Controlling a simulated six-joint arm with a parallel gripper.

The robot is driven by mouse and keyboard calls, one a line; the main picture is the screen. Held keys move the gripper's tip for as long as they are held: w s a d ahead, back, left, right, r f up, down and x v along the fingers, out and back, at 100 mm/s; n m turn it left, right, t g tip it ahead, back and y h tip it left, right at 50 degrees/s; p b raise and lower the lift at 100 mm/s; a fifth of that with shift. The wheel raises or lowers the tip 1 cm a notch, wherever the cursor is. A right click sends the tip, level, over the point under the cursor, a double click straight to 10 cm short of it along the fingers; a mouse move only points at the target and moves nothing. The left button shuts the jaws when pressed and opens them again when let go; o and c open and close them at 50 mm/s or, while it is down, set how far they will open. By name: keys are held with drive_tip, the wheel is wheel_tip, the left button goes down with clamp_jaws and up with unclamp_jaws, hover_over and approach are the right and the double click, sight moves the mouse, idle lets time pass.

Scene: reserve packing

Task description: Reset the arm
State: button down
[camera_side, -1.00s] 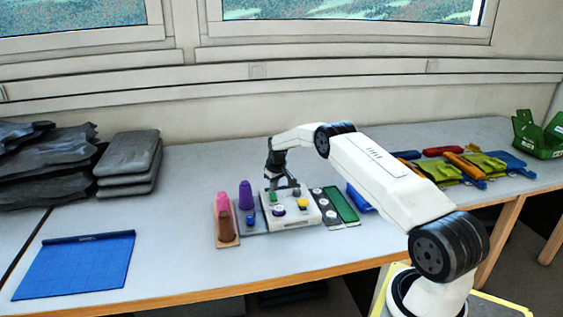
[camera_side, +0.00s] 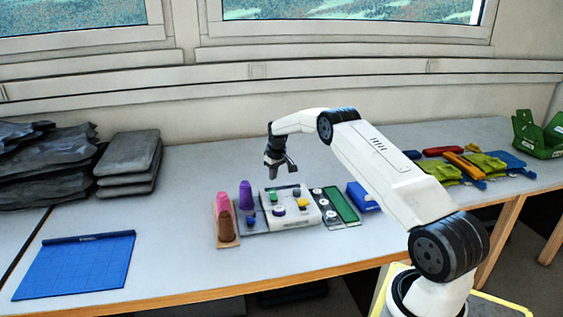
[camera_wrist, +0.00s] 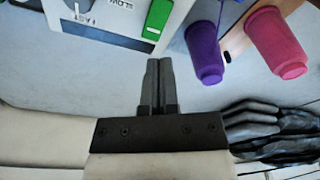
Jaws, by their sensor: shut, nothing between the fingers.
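My gripper (camera_side: 279,172) hangs above the table, over the back edge of a white control box (camera_side: 290,216). In the wrist view my gripper (camera_wrist: 158,62) has its two dark fingers together with nothing between them. The white box carries a green switch and knobs, and it also shows at the top of the wrist view (camera_wrist: 120,17) with "SLOW" and "FAST" printed on it. My arm reaches in from the right and is raised clear of the table items.
Purple (camera_side: 246,195) and pink (camera_side: 223,201) spools stand left of the box. A green-topped panel (camera_side: 341,205) and a blue block (camera_side: 361,197) lie right of it. A blue mat (camera_side: 75,265) is at front left. Grey pouches (camera_side: 128,160) and dark bags (camera_side: 42,165) lie behind. A green crate (camera_side: 540,135) stands far right.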

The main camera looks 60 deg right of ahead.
idle(0.3)
drive_tip(key=s+a+r+n, duration=0.1)
drive_tip(key=s+a+r, duration=0.15)
drive_tip(key=a, duration=0.45)
drive_tip(key=s+a+r, duration=0.2)
drive_tip(key=a+r, duration=0.1)
drive_tip(key=a, duration=0.5)
drive_tip(key=s+a+r+n, duration=0.1)
drive_tip(key=s+a+r, duration=0.15)
drive_tip(key=a, duration=0.45)
drive_tip(key=s+a, duration=0.7)
drive_tip(key=s, duration=0.2)
drive_tip(key=s+a+r+n, duration=0.1)
drive_tip(key=s+a, duration=0.5)
drive_tip(key=s, duration=0.4)
drive_tip(key=shift+s+a+r+t, duration=0.15)
drive_tip(key=shift+s+a+t, duration=0.15)
drive_tip(key=shift+a+t, duration=0.1)
